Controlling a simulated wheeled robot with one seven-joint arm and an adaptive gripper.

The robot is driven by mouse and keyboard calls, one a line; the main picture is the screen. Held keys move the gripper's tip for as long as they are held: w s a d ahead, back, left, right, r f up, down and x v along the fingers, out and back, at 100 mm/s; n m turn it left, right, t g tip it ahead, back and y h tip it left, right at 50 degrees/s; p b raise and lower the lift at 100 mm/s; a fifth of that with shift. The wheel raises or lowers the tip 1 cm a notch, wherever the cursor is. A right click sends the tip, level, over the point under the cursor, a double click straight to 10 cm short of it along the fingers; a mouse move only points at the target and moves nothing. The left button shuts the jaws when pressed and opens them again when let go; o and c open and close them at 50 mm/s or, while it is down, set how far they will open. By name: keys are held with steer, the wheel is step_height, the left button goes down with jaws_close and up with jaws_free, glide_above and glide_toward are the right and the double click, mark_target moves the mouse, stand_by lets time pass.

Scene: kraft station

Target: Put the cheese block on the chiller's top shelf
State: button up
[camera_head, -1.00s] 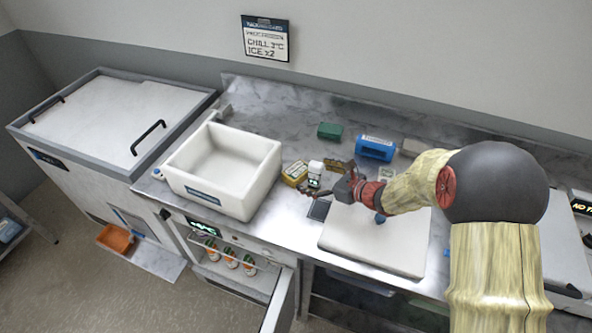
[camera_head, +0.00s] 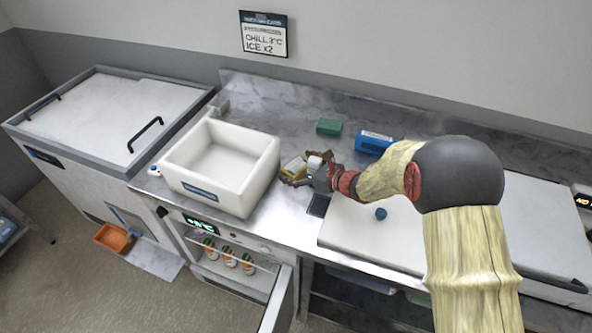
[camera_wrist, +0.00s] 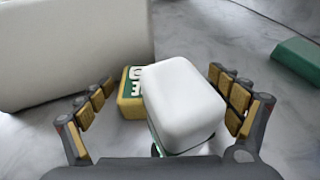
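The cheese block, yellow with a green lettered label, (camera_head: 292,166) lies on the counter right of the white bin. In the wrist view the cheese block (camera_wrist: 131,94) is partly hidden behind a white-topped container (camera_wrist: 183,100). My gripper (camera_head: 304,170) is open, its fingers spread either side of the container; the cheese block is just beyond, near the left fingertip. I cannot tell whether the fingers touch anything. The chiller (camera_head: 262,249) is under the counter with its door (camera_head: 277,303) open. Several orange-and-white bottles (camera_head: 229,256) stand inside it.
The white bin (camera_head: 186,178) stands close left of the cheese block. A green block (camera_head: 329,127) and a blue package (camera_head: 374,142) lie behind my gripper. A white board (camera_head: 360,237) with a blue knob (camera_head: 381,214) is to the right.

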steer(key=c, duration=1.4)
